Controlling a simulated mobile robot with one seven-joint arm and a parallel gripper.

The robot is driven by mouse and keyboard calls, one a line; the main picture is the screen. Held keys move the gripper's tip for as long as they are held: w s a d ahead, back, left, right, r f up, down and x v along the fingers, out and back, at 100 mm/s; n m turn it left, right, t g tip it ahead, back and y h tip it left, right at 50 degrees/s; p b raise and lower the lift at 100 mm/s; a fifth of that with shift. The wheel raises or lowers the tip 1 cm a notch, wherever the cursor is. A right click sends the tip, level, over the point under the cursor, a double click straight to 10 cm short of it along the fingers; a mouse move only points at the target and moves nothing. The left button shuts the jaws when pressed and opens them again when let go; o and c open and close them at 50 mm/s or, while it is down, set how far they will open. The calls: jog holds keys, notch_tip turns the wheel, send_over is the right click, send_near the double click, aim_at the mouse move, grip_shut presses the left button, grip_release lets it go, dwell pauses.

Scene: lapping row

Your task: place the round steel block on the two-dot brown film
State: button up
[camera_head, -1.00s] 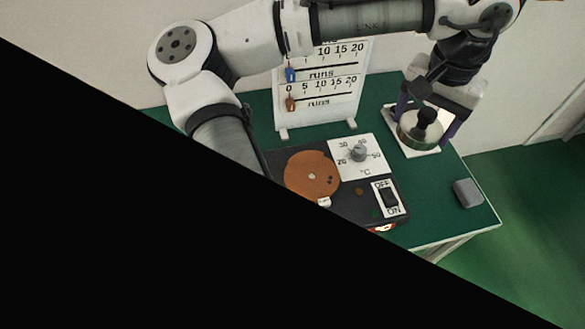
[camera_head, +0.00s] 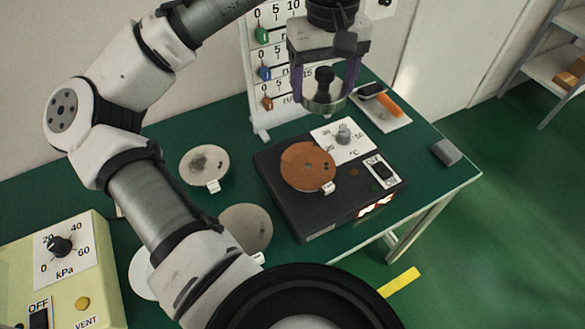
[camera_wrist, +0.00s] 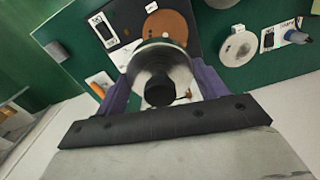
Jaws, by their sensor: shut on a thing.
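My gripper (camera_head: 324,88) is shut on the round steel block (camera_head: 322,104), a shiny disc with a black knob on top. It holds the block in the air, behind and above the brown film as seen in the head view. The wrist view shows the block (camera_wrist: 150,62) between the purple fingers, its knob towards the camera. In the wrist view the film (camera_wrist: 172,22) lies beyond the block.
The heater box has a °C dial (camera_head: 343,134) and a switch (camera_head: 381,172). Pale discs (camera_head: 205,165) (camera_head: 246,228) lie left of it. A white tray (camera_head: 392,122) with an orange-handled tool is behind right. A counter board (camera_head: 258,92) stands behind; a grey block (camera_head: 446,152) sits at right.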

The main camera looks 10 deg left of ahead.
aim_at(310, 169)
jog(key=shift+s+a+r, duration=0.1)
jog(key=shift+s+a, duration=0.1)
jog(key=shift+a, duration=0.25)
jog(key=shift+f+n, duration=0.3)
jog(key=shift+f, duration=0.05)
notch_tip(310, 169, down, 19)
jog(key=shift+f+p, duration=0.1)
jog(key=shift+p, duration=0.3)
jog(key=shift+f, duration=0.1)
jog(key=o, duration=1.7)
jog(key=shift+c, duration=0.2)
notch_tip(310, 169, up, 12)
jog(key=b, duration=0.1)
